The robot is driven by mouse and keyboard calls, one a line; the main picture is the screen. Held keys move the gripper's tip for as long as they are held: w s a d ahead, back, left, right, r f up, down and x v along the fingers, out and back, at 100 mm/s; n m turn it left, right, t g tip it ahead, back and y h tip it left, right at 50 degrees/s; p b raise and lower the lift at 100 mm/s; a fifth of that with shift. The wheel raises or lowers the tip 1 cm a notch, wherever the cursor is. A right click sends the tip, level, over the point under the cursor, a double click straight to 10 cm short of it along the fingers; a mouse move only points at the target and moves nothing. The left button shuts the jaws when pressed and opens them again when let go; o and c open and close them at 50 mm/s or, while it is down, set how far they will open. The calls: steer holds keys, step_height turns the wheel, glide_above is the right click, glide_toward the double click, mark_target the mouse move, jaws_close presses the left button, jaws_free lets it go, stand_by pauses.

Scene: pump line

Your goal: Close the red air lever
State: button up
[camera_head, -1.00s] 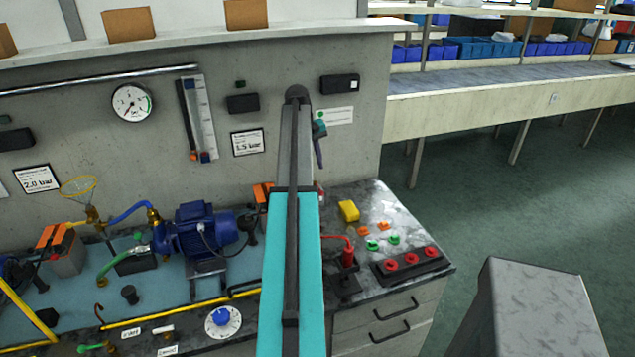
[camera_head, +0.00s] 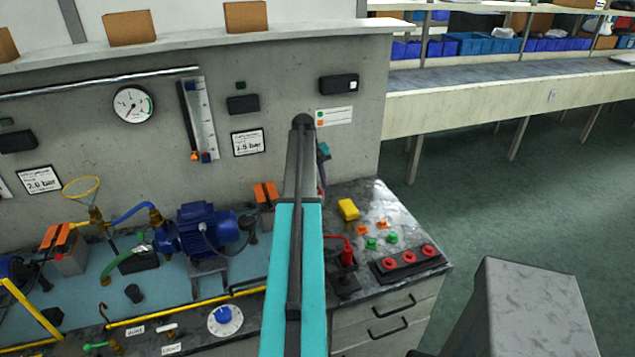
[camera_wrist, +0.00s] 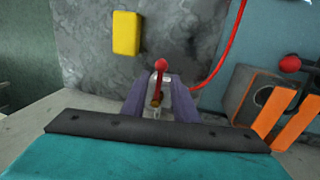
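The red air lever (camera_wrist: 161,78), with a round red knob at its tip, stands near the middle of the wrist view above a brass and grey fitting. My gripper (camera_wrist: 159,92) has its two purplish-grey fingers apart, one on each side of the lever in that picture. I see a gap between the fingers and cannot tell whether either touches the lever. A second red knob (camera_wrist: 290,63) shows at the right of the wrist view.
A red hose (camera_wrist: 232,45) curves close to the lever. A yellow block (camera_wrist: 127,33) lies on the grey bench top. An orange-and-grey unit (camera_wrist: 268,105) is at the right. A panel with red buttons (camera_head: 409,262) is at the bench's right end. A wall (camera_head: 250,90) stands behind.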

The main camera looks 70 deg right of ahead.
steer(key=shift+c, duration=0.6)
jaws_close()
steer(key=shift+a, duration=0.1)
stand_by(0.7)
steer(key=shift+w, duration=0.1)
